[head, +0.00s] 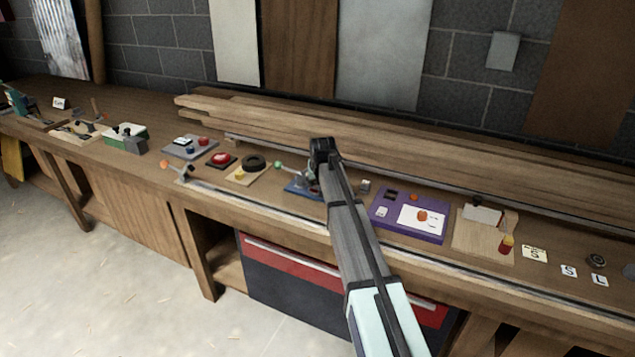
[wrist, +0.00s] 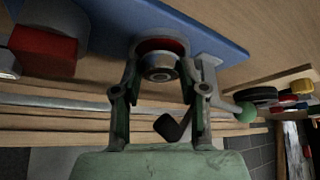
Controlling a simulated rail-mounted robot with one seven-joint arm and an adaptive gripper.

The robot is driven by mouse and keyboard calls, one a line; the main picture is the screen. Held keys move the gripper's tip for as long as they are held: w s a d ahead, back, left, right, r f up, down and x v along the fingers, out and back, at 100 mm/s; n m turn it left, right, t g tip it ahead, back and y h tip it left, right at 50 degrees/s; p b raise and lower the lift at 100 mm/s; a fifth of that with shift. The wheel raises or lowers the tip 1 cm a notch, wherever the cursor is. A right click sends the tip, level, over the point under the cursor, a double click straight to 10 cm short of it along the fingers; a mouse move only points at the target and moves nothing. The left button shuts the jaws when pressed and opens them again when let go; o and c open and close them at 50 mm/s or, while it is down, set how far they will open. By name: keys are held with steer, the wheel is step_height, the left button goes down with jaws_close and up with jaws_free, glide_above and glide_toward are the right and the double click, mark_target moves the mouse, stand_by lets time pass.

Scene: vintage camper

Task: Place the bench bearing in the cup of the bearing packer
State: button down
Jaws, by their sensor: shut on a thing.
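The bearing packer has a blue base (wrist: 200,28) in the wrist view, with a round cup with a red inside (wrist: 150,45). The small metal bearing (wrist: 160,68) shows ring-end on between my fingertips, over or in the cup; I cannot tell whether it rests on it. My gripper (wrist: 165,75) is shut on the bearing, one finger on each side. A lever with a green ball (wrist: 246,112) extends beside the right finger. In the head view the packer's blue base (head: 297,188) and green ball (head: 279,165) show, but my arm hides the bearing and most of the cup.
In the head view, a board with a black ring (head: 253,163) lies left and a purple tray (head: 412,232) right. Another bearing (head: 597,261) lies far right. Stacked planks (head: 420,165) run behind.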

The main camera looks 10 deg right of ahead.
steer(key=shift+f, duration=0.5)
steer(key=c, duration=0.6)
jaws_free()
steer(key=shift+c, duration=0.2)
steer(key=shift+r, duration=0.55)
steer(key=b+v, duration=0.2)
steer(key=v, duration=1)
